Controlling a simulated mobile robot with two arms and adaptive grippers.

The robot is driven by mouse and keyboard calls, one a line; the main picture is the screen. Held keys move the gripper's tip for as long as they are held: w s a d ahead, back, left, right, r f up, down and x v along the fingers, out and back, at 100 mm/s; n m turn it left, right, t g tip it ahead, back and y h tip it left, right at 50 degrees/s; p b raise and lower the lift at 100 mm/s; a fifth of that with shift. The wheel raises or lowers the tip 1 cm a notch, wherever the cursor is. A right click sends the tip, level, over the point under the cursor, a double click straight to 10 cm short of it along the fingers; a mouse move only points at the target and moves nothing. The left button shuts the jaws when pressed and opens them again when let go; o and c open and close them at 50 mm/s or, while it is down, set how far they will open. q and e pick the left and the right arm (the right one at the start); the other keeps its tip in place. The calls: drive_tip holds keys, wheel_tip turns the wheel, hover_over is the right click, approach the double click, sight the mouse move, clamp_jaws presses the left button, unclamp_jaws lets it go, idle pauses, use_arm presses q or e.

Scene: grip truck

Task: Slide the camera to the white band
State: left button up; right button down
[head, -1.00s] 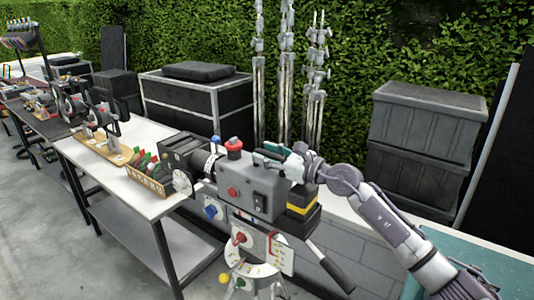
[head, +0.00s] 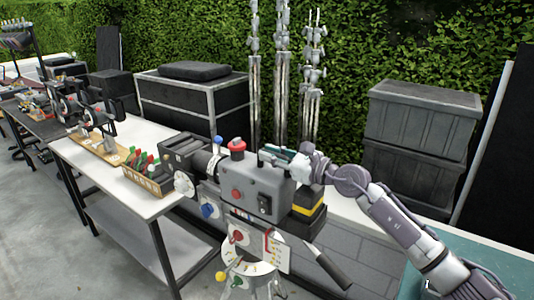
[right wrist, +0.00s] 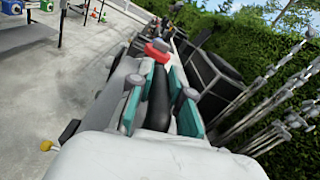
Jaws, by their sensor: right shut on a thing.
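The grey film camera (head: 262,190) sits on a tripod head (head: 250,243) in the middle of the head view, its lens end pointing left. A red knob (head: 237,147) is on its top. My right gripper (head: 270,153) is shut on the camera's top handle. In the right wrist view the black handle (right wrist: 158,100) lies between the teal finger pads of this gripper (right wrist: 161,92). A small coloured strip (head: 243,214) shows under the camera body. I cannot clearly make out a white band on it. My left gripper is not in view.
A white-topped table (head: 150,205) with a box of coloured items (head: 148,182) stands to the left. Light stands (head: 283,80) and a dark case (head: 190,100) are behind. Stacked grey crates (head: 420,125) stand at the right. A pan handle (head: 328,266) sticks out below the camera.

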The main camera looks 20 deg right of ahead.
drive_tip(key=c, duration=1.4)
unclamp_jaws()
drive_tip(key=shift+c, duration=0.2)
drive_tip(key=o, duration=0.3)
drive_tip(key=shift+w+a+f, duration=0.1)
drive_tip(key=shift+w+a, duration=0.05)
drive_tip(key=shift+w, duration=0.05)
drive_tip(key=shift+o, duration=0.2)
drive_tip(key=v, duration=1.2)
